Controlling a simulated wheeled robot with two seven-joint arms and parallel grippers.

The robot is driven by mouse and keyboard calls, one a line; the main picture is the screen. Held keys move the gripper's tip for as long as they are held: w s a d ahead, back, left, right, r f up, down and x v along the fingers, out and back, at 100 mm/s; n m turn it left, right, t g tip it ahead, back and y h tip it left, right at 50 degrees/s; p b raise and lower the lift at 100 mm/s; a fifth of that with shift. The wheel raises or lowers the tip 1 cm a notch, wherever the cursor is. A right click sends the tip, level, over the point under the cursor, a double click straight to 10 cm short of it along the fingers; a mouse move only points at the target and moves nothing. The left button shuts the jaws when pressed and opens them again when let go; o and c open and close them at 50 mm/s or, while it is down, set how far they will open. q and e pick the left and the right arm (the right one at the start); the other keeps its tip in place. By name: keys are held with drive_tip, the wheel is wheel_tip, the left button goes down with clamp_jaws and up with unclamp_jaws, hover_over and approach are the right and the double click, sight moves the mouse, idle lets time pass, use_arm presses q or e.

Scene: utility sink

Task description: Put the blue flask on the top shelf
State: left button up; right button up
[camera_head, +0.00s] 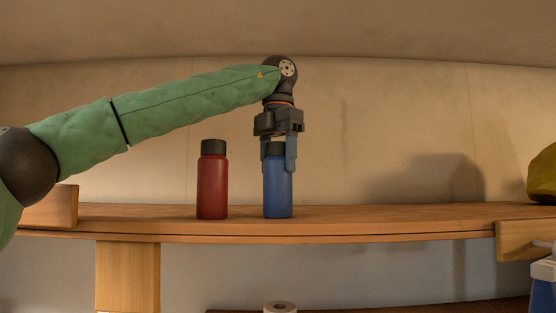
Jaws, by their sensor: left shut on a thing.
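The blue flask (278,193) with a black cap stands upright on the wooden shelf (350,222), its base at the shelf surface. My left gripper (278,155) points straight down over the flask and is shut on its top, one finger on each side of the cap and upper body. My green left arm reaches in from the left, above the shelf. My right gripper is not in view.
A red flask (212,187) with a black cap stands upright on the shelf just left of the blue one. A yellow-green object (543,175) sits at the far right. A white roll (280,307) and a blue-white bottle (543,285) show below. The shelf right of the blue flask is clear.

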use_arm(q)
drive_tip(key=shift+f, duration=0.1)
drive_tip(key=o, duration=1.2)
drive_tip(key=shift+r, duration=6.15)
